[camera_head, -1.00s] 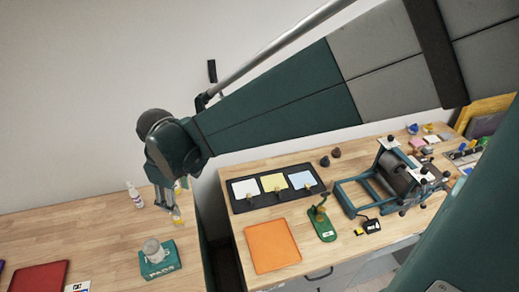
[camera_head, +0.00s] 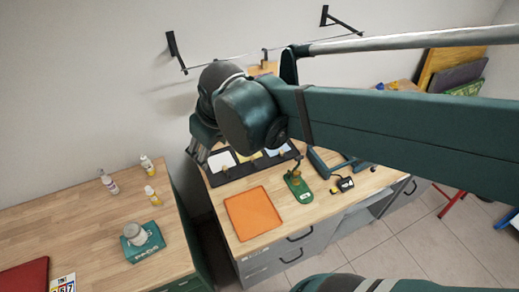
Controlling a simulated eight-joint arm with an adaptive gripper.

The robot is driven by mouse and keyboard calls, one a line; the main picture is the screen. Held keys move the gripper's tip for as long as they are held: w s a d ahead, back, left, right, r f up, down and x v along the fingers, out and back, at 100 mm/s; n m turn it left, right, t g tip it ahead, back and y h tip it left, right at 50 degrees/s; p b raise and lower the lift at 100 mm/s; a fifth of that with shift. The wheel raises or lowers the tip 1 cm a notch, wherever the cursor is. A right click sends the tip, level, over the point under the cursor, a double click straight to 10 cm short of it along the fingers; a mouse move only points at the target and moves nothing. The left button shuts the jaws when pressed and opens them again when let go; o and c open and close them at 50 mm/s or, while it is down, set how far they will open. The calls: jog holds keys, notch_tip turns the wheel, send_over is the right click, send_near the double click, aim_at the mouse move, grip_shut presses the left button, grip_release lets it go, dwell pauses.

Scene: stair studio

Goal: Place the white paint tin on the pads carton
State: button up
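The white paint tin (camera_head: 134,233) rests on top of the teal pads carton (camera_head: 147,252) on the left wooden bench. It looks greyish-white and stands within the carton's top, toward its left side. Nothing of mine touches the tin or carton. My gripper (camera_head: 196,152) is up and to the right of them, beyond the bench's right edge in the picture. My wrist hides much of it, so its opening is unclear. I see nothing held in it.
The right bench holds an orange tray (camera_head: 252,212) and a green stapler-like tool (camera_head: 298,187). A gap separates the benches.

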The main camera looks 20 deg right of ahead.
jog(key=s+d+r+m+t+h, duration=0.1)
jog(key=s+d+m+t, duration=0.1)
jog(key=s+d+m, duration=0.3)
jog(key=s+d, duration=0.3)
jog(key=d, duration=0.3)
jog(key=shift+d+r+t, duration=0.15)
jog(key=shift+d+t, duration=0.1)
jog(key=shift+t, duration=0.15)
